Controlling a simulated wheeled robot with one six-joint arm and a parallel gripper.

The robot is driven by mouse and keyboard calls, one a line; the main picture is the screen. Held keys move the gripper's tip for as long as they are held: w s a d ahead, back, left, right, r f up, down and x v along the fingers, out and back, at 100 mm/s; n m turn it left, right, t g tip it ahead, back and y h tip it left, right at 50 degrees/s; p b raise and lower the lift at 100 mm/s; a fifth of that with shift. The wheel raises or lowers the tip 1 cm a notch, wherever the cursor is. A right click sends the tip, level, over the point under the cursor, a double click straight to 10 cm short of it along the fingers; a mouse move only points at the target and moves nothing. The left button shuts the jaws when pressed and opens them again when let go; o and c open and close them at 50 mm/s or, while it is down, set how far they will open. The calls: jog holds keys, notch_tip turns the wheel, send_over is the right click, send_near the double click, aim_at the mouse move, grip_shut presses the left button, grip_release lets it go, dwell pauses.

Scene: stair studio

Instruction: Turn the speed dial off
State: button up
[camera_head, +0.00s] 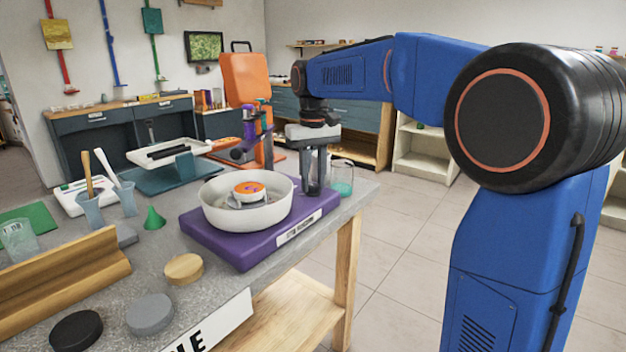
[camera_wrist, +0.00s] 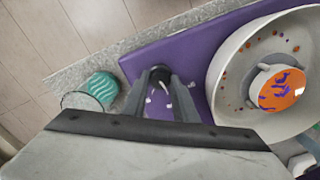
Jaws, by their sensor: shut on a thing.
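The purple spin machine (camera_head: 235,247) sits on the grey worktable with a wide white bowl (camera_head: 245,214) on top. In the wrist view its purple top (camera_wrist: 205,45) carries a small black dial (camera_wrist: 159,75) with white marks around it. My gripper (camera_head: 312,190) points straight down over the machine's far right corner. In the wrist view my gripper (camera_wrist: 161,82) has its two grey fingers closed on the dial, one on each side. The fingers cover part of the dial, so its exact setting cannot be told. In the head view the fingers hide the dial.
An orange and purple round piece (camera_head: 249,190) sits in the bowl. A green funnel (camera_head: 154,218) and a wooden disc (camera_head: 184,268) stand left of the machine.

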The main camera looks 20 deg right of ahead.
aim_at(313, 185)
jog(key=n, duration=0.5)
jog(key=shift+n, duration=0.4)
dwell(0.4)
jog(key=o, duration=1)
jog(key=shift+o, duration=0.2)
notch_tip(313, 185, up, 17)
jog(key=shift+r, duration=0.2)
